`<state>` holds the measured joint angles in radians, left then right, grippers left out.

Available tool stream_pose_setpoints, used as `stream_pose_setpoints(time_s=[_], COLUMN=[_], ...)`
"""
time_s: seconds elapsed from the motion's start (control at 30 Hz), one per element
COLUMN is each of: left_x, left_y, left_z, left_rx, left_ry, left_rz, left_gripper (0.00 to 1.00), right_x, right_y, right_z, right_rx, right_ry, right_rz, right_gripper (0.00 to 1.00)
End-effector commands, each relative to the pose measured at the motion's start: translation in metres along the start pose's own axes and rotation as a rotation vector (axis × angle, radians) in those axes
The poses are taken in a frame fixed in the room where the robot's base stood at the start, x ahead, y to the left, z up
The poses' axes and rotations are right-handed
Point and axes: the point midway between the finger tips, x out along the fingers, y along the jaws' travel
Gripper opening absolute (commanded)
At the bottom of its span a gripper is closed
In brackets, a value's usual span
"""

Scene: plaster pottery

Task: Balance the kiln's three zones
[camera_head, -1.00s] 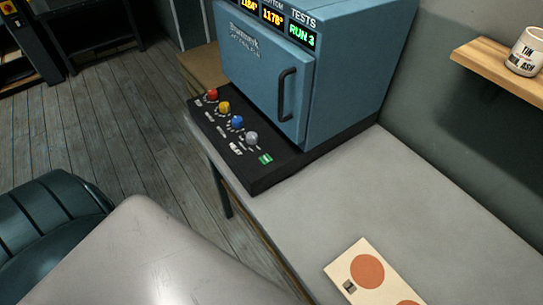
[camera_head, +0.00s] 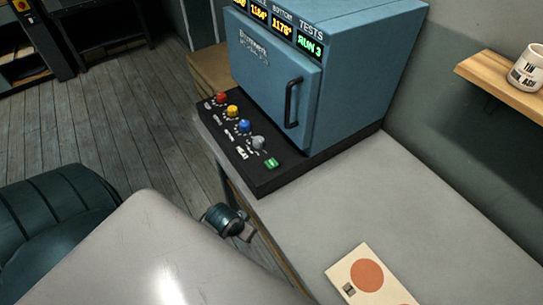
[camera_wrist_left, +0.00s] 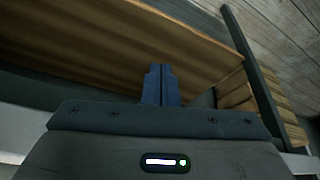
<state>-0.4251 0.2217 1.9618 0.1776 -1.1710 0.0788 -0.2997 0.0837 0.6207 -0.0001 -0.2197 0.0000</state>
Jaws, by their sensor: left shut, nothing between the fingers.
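The blue kiln (camera_head: 345,75) stands on the bench at the top centre of the head view, its door shut. Its black control panel (camera_head: 278,180) carries a red knob (camera_head: 221,98), a yellow knob (camera_head: 232,111), a blue knob (camera_head: 244,126), a grey knob (camera_head: 258,142) and a green button (camera_head: 271,163). The displays (camera_head: 282,27) appear to read 1164° and 1178° for bottom, with RUN 3 under TESTS; the first is cut off. My left gripper (camera_head: 248,235) is below the panel, beside the bench edge, clear of the knobs. Its fingers (camera_wrist_left: 161,85) are together and empty in the left wrist view.
A cream card (camera_head: 372,278) with orange discs lies on the grey bench (camera_head: 340,210). A wooden shelf (camera_head: 490,72) at right holds a labelled mug (camera_head: 527,68). Bare bench lies between kiln and card. The left wrist view shows wooden boards (camera_wrist_left: 110,50) close by.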

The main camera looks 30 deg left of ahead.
Motion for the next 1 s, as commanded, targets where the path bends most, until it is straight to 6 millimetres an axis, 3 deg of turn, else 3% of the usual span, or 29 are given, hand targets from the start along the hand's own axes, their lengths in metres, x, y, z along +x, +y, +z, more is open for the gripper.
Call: stream_pose_setpoints(time_s=[0.03, 0.1, 0.33, 0.4, 0.77, 1.0], left_x=[-0.023, -0.048, -0.118, -0.136, -0.161, -0.200], left_y=[0.004, 0.010, 0.025, 0.027, 0.012, -0.011], left_z=[-0.010, -0.019, -0.040, -0.054, -0.151, -0.222], left_rx=[0.010, 0.021, 0.054, 0.064, -0.009, -0.120], left_ry=[0.015, 0.026, 0.064, 0.090, 0.196, 0.235], left_rz=[0.008, 0.017, 0.052, 0.081, 0.301, 0.454], left_gripper=[0.00, 0.00, 0.00, 0.00, 0.00, 0.00], right_x=[-0.003, -0.004, -0.008, -0.009, -0.010, -0.010], right_y=[-0.001, -0.003, -0.008, -0.008, -0.004, -0.002], right_z=[0.000, 0.000, 0.000, 0.000, 0.001, 0.001], right_rx=[0.000, 0.001, 0.004, 0.004, 0.002, 0.001], right_ry=[-0.001, -0.001, -0.002, -0.002, -0.003, -0.003], right_rz=[-0.001, -0.003, -0.009, -0.009, -0.005, -0.003], right_gripper=[0.00, 0.00, 0.00, 0.00, 0.00, 0.00])
